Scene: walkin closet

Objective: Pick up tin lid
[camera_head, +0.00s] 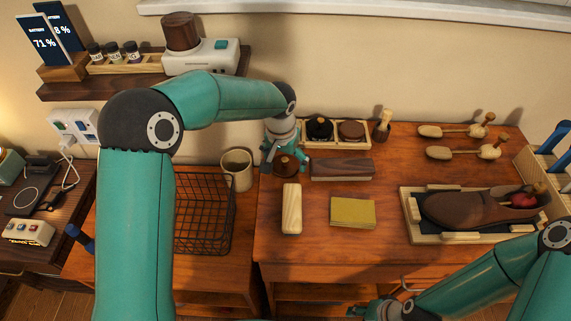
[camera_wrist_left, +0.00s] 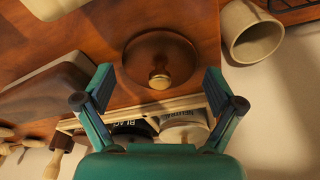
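The tin lid (camera_head: 286,165), a round dark brown disc with a small knob, lies on the wooden bench below my left gripper. In the left wrist view the lid (camera_wrist_left: 160,52) shows whole, its pale brassy knob facing the camera. My left gripper (camera_wrist_left: 158,82) is open, its fingers spread wide to either side of the knob and apart from the lid. In the head view my left gripper (camera_head: 286,158) partly covers the lid. My right gripper (camera_head: 368,310) is low at the bottom edge, far from the lid; its fingers are unclear.
A wooden tray (camera_head: 335,146) with a black-topped tin (camera_head: 319,128) and a brown-topped tin (camera_head: 351,130) stands behind the lid. A dark brush (camera_head: 341,170), pale wooden block (camera_head: 291,208), yellow cloth (camera_head: 352,212) and beige mug (camera_head: 237,169) are nearby.

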